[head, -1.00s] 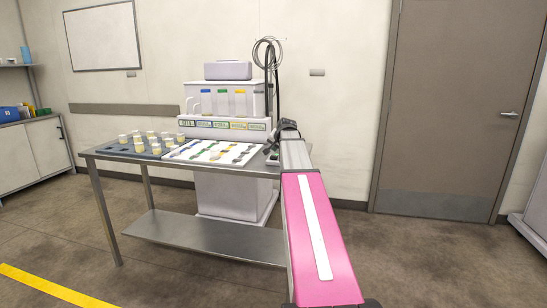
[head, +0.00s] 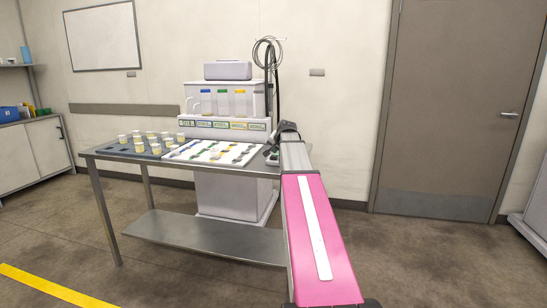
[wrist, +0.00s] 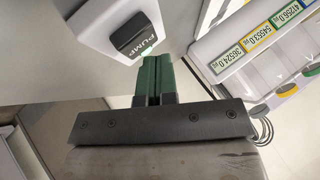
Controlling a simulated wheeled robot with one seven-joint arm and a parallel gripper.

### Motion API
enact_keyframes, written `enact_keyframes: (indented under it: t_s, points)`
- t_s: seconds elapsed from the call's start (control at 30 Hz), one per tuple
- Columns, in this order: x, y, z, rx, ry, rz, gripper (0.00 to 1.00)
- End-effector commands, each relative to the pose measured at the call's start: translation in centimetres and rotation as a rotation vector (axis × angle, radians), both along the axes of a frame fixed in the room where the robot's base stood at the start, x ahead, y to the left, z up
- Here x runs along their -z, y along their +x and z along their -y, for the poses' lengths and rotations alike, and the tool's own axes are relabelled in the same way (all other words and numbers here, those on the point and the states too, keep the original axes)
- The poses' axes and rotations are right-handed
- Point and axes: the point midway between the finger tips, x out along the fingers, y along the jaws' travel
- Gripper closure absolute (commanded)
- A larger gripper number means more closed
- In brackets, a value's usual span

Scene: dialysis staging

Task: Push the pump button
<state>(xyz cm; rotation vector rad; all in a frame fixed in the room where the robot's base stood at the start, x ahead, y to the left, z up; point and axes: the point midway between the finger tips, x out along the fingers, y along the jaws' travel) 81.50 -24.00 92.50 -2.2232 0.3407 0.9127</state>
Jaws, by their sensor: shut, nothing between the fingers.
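The pump button (wrist: 130,36) is a dark, rounded block on a white housing (wrist: 101,20), at the upper left of the wrist view. In the head view my arm reaches to the right end of the steel table, and the button cannot be made out there.
The white machine (head: 228,104) stands behind the table (head: 205,235), with a row of number displays (wrist: 264,40) on its front. A white tray (head: 210,152) and a dark rack with several cups (head: 130,148) are on the table. A pole with coiled tubing (head: 268,52) rises beside the machine.

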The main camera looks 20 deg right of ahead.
Motion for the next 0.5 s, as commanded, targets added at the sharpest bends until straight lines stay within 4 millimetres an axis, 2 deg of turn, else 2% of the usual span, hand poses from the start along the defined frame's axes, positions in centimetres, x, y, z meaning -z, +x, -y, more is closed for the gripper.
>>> enact_keyframes:
  t_s: [0.5]
  points:
    - [0.47, 0.00, 0.00, 0.000, 0.000, 0.000, 1.00]
